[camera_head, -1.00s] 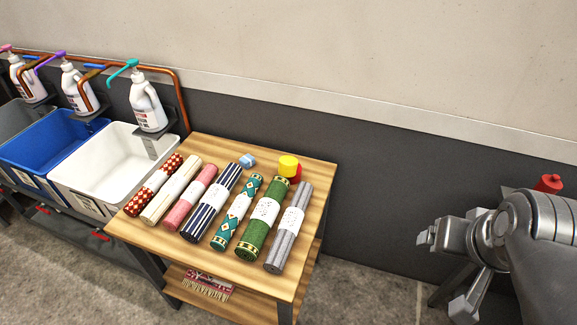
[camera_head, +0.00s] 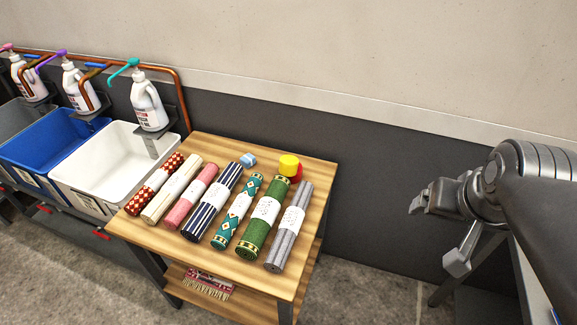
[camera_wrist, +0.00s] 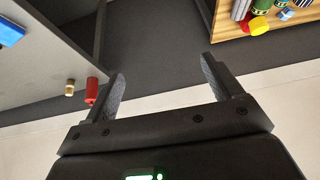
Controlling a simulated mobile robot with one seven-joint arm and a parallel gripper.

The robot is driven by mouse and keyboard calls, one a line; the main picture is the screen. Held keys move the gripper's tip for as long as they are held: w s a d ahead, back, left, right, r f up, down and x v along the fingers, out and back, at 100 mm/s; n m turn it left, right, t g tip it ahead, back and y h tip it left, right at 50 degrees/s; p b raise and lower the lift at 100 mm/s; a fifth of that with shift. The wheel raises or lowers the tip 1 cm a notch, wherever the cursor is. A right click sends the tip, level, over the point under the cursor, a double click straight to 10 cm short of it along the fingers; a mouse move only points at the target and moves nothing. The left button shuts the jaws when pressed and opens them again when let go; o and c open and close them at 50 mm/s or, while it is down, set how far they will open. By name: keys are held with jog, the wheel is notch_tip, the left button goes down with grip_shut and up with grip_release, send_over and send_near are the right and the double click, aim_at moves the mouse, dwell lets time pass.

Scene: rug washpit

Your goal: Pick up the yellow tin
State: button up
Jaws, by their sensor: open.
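The yellow tin (camera_head: 289,165) stands on the wooden table near its back right corner, behind the rolled rugs. A red round thing (camera_head: 298,172) is right beside it, partly hidden by it. In the wrist view the yellow tin (camera_wrist: 259,25) is at the upper right, at the table's edge, beyond the right finger. My gripper (camera_wrist: 165,82) is open, with nothing between its fingers. In the head view my arm's end is at the right, well apart from the table and the tin.
Several rolled rugs (camera_head: 232,211) lie side by side on the table (camera_head: 318,170). A small blue thing (camera_head: 248,160) lies behind them. White (camera_head: 112,165) and blue (camera_head: 52,142) tubs stand left. A red cylinder (camera_wrist: 92,91) is by my left finger in the wrist view. Open floor separates table and arm.

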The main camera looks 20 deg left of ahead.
jog(key=w+a, duration=0.8)
jog(key=w, duration=0.6)
jog(key=n+g+y, duration=0.1)
send_near(289, 161)
jog(key=x, duration=0.6)
jog(key=shift+w+f, duration=0.1)
jog(key=shift+f, duration=0.15)
jog(key=shift+x, duration=2.95)
jog(key=c, duration=1.2)
